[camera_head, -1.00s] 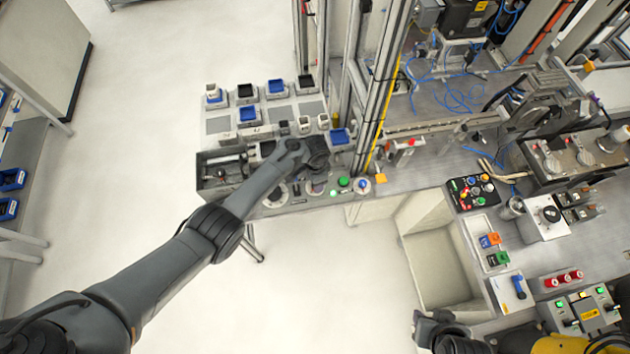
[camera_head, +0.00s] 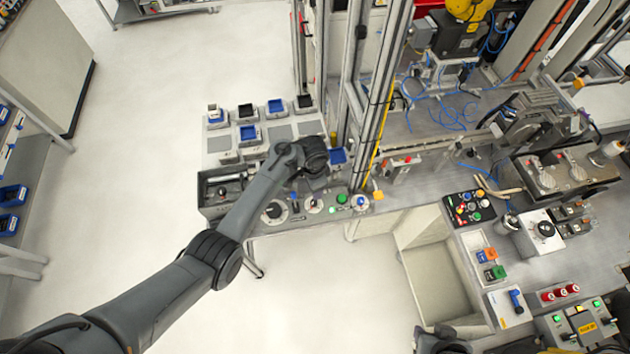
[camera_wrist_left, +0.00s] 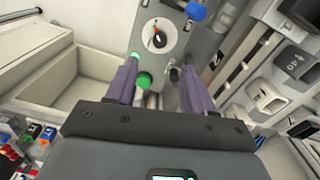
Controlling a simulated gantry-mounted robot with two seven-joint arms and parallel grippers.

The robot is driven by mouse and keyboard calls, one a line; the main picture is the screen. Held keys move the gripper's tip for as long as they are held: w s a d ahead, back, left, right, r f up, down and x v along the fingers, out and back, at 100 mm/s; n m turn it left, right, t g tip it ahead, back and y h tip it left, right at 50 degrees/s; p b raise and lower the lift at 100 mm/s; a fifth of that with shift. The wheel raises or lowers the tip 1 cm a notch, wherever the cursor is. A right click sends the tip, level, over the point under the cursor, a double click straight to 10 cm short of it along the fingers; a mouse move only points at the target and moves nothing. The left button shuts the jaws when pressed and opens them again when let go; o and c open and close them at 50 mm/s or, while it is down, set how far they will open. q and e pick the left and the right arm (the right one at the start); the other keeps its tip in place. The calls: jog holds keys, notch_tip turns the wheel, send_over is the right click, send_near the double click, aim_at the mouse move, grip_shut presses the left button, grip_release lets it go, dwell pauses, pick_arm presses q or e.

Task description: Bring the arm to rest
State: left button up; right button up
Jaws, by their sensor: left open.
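My left arm (camera_head: 218,258) reaches in from the lower left in the head view. Its dark wrist end (camera_head: 308,158) is over the small bench with trays, and the fingers are hidden there. In the left wrist view my left gripper (camera_wrist_left: 160,68) is open, with two purplish fingers apart and nothing held between them. Beyond the fingers are a panel with a round dial (camera_wrist_left: 158,36) and a green button (camera_wrist_left: 144,80). A dark part of what looks like my right gripper (camera_head: 442,341) shows at the bottom edge of the head view; its fingers cannot be made out.
Small blue and black trays (camera_head: 248,133) sit on the bench behind my left wrist. Metal uprights (camera_head: 383,90) stand just right of it. A button box (camera_head: 468,206) and other controls lie on the right bench. The floor (camera_head: 130,180) at left is open.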

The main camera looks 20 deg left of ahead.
pick_arm(q)
jog(key=s+a+f+g, duration=0.1)
jog(key=s+f+g, duration=0.2)
jog(key=s+f, duration=1)
jog(key=s+a+n+p, duration=0.2)
jog(key=s, duration=1.5)
jog(key=s+r+n+t, duration=0.2)
jog(key=s+r, duration=0.2)
jog(key=r, duration=0.5)
jog(key=w+r+n+t, duration=0.1)
jog(key=w+r+t, duration=0.1)
jog(key=r, duration=0.6)
jog(key=w+a+r+n+t, duration=0.1)
jog(key=w+r+n+t, duration=0.1)
jog(key=r, duration=0.7)
jog(key=shift+a+t, duration=0.2)
jog(key=shift+t, duration=0.1)
